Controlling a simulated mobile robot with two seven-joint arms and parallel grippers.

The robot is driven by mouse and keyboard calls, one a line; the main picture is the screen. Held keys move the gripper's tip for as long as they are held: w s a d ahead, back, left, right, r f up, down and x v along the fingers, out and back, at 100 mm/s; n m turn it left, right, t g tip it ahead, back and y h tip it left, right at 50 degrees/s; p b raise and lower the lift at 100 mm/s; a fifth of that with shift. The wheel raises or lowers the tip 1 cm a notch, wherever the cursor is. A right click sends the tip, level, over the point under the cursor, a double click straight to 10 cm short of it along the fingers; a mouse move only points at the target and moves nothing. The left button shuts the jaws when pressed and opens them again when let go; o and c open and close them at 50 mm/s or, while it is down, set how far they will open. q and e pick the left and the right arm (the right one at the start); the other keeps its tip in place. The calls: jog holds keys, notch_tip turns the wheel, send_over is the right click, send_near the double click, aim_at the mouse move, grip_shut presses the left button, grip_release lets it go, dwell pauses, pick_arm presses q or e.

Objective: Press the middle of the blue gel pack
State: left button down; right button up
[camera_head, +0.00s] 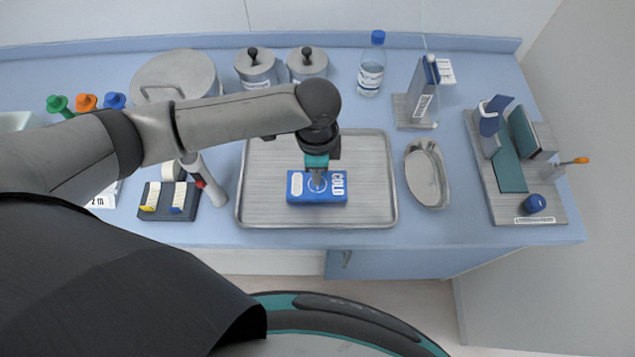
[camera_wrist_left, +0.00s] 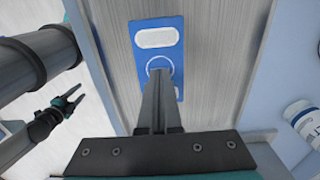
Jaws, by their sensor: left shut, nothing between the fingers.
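The blue gel pack (camera_head: 335,199) lies flat on a metal tray (camera_head: 375,150), with a white blank label at its left end and "COLD" at its right. My left gripper (camera_head: 318,184) points down over its middle, shut and empty. In the left wrist view the fingertips (camera_wrist_left: 159,72) meet the white circle on the pack (camera_wrist_left: 157,20) and cover part of it. I cannot tell whether they touch or sit just above it. A small dark pronged part of mine, apparently my right gripper (camera_wrist_left: 66,103), shows at the left there, too small to read its jaws.
A kidney dish (camera_head: 427,175) stands right of the tray, with a board of teal and blue items (camera_head: 515,165) beyond. Lidded canisters (camera_head: 307,64) and a bottle (camera_head: 371,70) stand behind. A dark block (camera_head: 169,200) lies left. The tray is otherwise clear.

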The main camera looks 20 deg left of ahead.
pick_arm(q)
jog(key=shift+f+b, duration=0.4)
jog(key=shift+f, duration=0.5)
dwell(0.6)
jog(key=shift+s+f+p, duration=0.25)
jog(key=shift+p, duration=0.15)
dwell(1.3)
jog(key=shift+w+r+p, duration=0.15)
jog(key=shift+r+p, duration=0.6)
jog(key=shift+p, duration=0.15)
notch_tip(320, 180, up, 6)
jog(key=p, duration=0.7)
jog(key=shift+w, duration=0.1)
